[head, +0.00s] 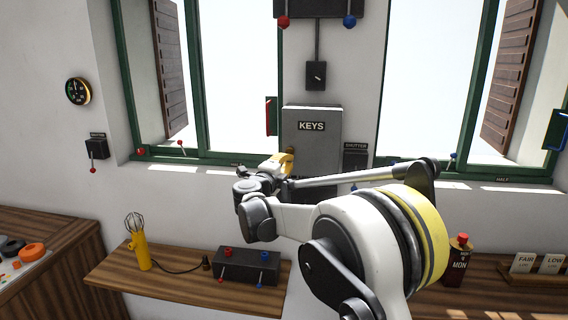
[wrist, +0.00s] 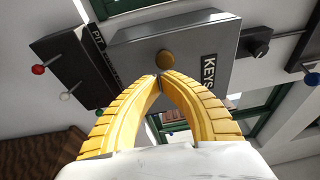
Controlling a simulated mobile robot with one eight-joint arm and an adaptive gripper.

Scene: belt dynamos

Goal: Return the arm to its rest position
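My arm stretches from the lower right of the head view toward the wall, bent at its joints. My gripper (head: 284,160) is in front of the lower left part of the grey KEYS box (head: 325,140). In the wrist view, the yellow fingers of my gripper (wrist: 159,75) meet at their tips with nothing seen between them. A round brass knob (wrist: 165,60) on the box lies just beyond the tips. I cannot tell whether the tips touch it. The box door looks closed.
A shutter switch box (head: 355,157) is right of the KEYS box. Below are a shelf (head: 190,290) with a yellow caged lamp (head: 138,245) and a black lever box (head: 246,266). A red-topped MON container (head: 458,260) and FAIR and LOW cards (head: 537,263) stand right.

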